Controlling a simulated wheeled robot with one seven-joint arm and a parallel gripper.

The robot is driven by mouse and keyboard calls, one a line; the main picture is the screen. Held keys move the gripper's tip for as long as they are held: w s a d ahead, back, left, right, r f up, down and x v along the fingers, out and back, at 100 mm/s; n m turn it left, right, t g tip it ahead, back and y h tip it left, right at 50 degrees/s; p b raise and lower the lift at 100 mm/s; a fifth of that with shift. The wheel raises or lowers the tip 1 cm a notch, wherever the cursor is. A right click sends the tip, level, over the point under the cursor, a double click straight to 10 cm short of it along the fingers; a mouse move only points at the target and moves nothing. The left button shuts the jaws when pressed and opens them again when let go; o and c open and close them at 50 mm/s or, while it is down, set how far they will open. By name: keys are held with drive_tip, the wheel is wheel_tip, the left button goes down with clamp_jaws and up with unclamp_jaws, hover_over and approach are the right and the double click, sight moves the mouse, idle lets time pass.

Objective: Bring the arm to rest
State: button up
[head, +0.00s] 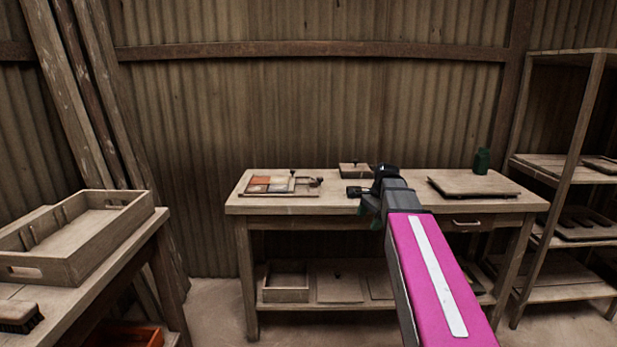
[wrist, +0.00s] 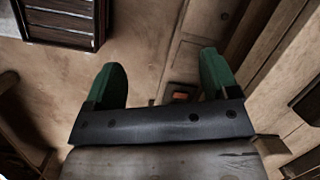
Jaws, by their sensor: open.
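My arm, with a magenta link, reaches forward from the lower right of the head view toward the wooden workbench (head: 330,205). My gripper (wrist: 160,85) shows in the wrist view as two green fingers set wide apart on a dark bar. It is open and nothing is between the fingers. The wrist view looks down past the fingers to a bare brown floor (wrist: 130,50). In the head view the gripper's fingers are mostly hidden behind the dark wrist, in front of the bench's front edge.
On the bench sit a tile tray (head: 270,185), a lidded box (head: 353,170), a flat board (head: 472,187) and a green bottle (head: 481,161). A side table at left holds a wooden crate (head: 75,232) and a brush (head: 18,316). Shelves (head: 570,165) stand at right. Floor between is clear.

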drive_tip(key=s+a+f+n+h, duration=0.1)
drive_tip(key=s+f+n, duration=0.5)
drive_tip(key=f, duration=0.5)
drive_tip(key=s+a+f+n+h, duration=0.1)
drive_tip(key=s+f+n+h, duration=0.1)
drive_tip(key=s+f+n, duration=0.5)
drive_tip(key=s+f, duration=0.4)
drive_tip(key=shift+a+f, duration=0.25)
drive_tip(key=shift+f, duration=0.15)
drive_tip(key=shift+o, duration=0.5)
